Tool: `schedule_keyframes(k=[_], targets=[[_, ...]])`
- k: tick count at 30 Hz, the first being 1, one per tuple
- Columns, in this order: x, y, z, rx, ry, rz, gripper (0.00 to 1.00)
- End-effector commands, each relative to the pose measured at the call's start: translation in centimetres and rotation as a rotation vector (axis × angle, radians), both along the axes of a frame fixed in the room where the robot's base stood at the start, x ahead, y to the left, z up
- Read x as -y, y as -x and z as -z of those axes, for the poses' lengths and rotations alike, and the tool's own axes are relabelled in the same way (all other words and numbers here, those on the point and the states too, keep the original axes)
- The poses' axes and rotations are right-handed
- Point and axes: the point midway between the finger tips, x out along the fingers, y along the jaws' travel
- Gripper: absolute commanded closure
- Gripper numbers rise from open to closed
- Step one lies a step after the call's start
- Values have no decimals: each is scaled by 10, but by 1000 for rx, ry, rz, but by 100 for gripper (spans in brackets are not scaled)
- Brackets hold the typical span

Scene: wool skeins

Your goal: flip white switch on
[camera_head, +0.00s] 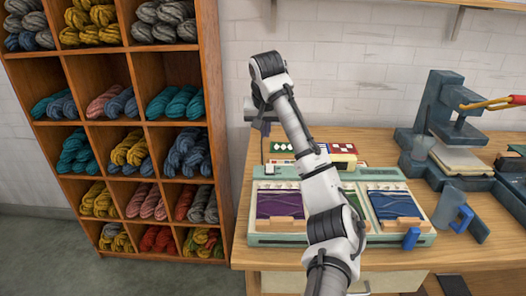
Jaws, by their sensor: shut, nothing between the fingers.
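My gripper (262,128) hangs at the far end of my arm, above the back left corner of the wooden table. It is shut and empty, and small in view. Below it stands a box with a green panel (283,147) bearing small white marks, and a red panel with white squares beside it. A small white piece (269,170) sits at the back left of a pale green machine (290,240). I cannot tell whether this piece is the white switch or which way it is set. My arm covers the middle of the machine and part of the box.
A wooden shelf (215,110) of wool skeins stands close on the left. The machine holds purple and blue panels. A brick wall is behind the table (345,258).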

Motion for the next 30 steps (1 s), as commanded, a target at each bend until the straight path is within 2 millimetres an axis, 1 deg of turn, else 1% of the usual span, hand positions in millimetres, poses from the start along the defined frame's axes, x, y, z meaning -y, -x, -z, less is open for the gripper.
schedule_keyframes(k=[1,4,14,17,20,23,30], targets=[[9,2,-2,-19,5,17,100],[17,5,-2,-43,9,34,100],[18,5,-1,-47,9,36,100],[18,4,2,-47,8,36,100],[17,0,12,-47,7,36,100],[18,-5,28,-49,9,36,100],[18,-23,76,-49,10,38,100]])
